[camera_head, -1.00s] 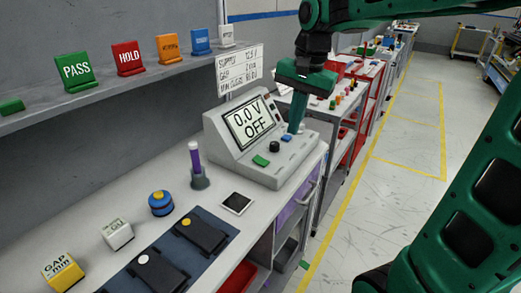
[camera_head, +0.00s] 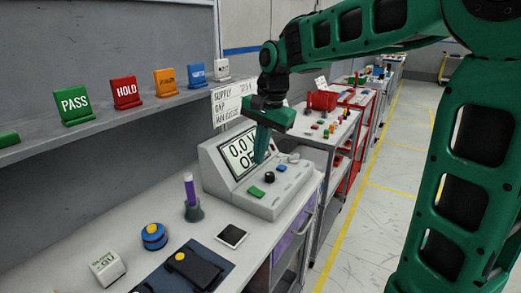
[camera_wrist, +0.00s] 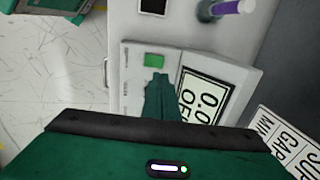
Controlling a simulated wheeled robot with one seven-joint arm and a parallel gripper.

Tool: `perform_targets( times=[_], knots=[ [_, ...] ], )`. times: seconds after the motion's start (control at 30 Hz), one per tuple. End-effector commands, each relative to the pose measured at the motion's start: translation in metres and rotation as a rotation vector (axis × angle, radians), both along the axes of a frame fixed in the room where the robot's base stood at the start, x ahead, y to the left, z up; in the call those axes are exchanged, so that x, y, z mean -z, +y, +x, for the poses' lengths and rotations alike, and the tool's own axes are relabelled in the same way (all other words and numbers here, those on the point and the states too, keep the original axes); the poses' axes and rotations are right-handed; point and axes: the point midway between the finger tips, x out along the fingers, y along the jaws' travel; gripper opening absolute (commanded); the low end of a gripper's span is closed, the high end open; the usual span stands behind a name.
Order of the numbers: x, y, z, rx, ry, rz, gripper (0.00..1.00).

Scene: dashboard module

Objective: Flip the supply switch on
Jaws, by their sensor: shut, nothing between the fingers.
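The supply unit (camera_head: 208,176) is a pale grey console on the bench. Its tilted display (camera_head: 236,156) reads 0.0 V and OFF, partly covered by my gripper. On its panel are a green control (camera_head: 256,192), a black knob (camera_head: 269,177), a blue button (camera_head: 281,169) and a small pale part (camera_head: 292,157) at the right. My gripper (camera_head: 260,160) is shut and empty, fingers pointing down in front of the display. In the wrist view the fingertips (camera_wrist: 157,76) appear just beside the green control (camera_wrist: 154,60); contact cannot be told. The knob and blue button are hidden there.
A purple tube in a holder (camera_head: 192,200), a dark-screened tile (camera_head: 231,235) and a blue button with a yellow top (camera_head: 153,236) stand left of and before the unit. A sign (camera_head: 231,103) stands behind. Coloured tags, including PASS (camera_head: 74,105), line the shelf.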

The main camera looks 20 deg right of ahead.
Motion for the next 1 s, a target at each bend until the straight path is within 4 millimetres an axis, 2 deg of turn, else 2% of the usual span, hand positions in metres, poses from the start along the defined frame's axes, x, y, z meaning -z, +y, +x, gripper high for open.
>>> perform_targets(
  times=[0.3, 0.5, 0.7, 1.0],
  knots=[
    [0.059, 0.006, 0.008, 0.000, 0.004, -0.002, 0.00],
    [0.085, 0.010, 0.013, -0.001, 0.002, -0.001, 0.00],
    [0.096, 0.011, 0.015, 0.000, -0.001, -0.001, 0.00],
    [0.097, 0.011, 0.015, 0.000, -0.001, -0.001, 0.00]
  ],
)
